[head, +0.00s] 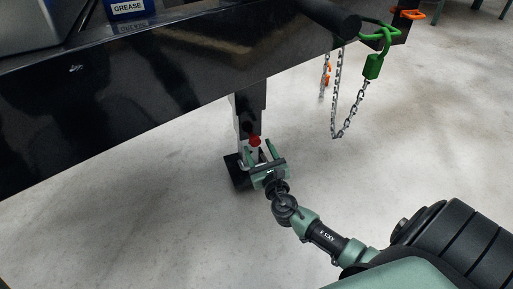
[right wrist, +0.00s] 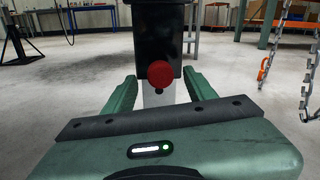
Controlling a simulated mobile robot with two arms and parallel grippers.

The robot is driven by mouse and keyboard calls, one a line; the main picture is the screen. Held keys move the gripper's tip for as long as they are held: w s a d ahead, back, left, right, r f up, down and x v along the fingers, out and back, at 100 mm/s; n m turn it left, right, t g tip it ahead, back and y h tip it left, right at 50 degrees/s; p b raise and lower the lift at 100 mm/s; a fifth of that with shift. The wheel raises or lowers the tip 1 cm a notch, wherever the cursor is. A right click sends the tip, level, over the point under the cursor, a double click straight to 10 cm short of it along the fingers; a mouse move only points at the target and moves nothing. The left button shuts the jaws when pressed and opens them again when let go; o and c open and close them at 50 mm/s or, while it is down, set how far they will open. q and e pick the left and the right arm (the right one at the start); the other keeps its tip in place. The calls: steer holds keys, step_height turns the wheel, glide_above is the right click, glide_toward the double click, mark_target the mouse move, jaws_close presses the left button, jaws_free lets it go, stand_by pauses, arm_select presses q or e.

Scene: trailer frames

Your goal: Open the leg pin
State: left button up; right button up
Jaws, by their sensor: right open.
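The leg pin has a round red knob (head: 255,141) on the front of the trailer leg (head: 248,110), below the black frame beam. In the right wrist view the red knob (right wrist: 160,74) stands in front of the black leg (right wrist: 158,35), with a grey lower leg section (right wrist: 158,95) below it. My right gripper (head: 257,149) is open, its green fingers either side of the leg's lower part as seen from the head. In the right wrist view the fingers (right wrist: 160,88) are apart, with the knob between and slightly above their tips. I cannot tell whether they touch anything. My left gripper is out of view.
The black trailer beam (head: 130,100) runs above the leg. A blue grease box (head: 128,8) stands on top. The concrete floor (head: 140,220) around the leg is clear.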

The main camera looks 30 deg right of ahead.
steer(key=shift+x, duration=1.2)
jaws_close()
stand_by(0.6)
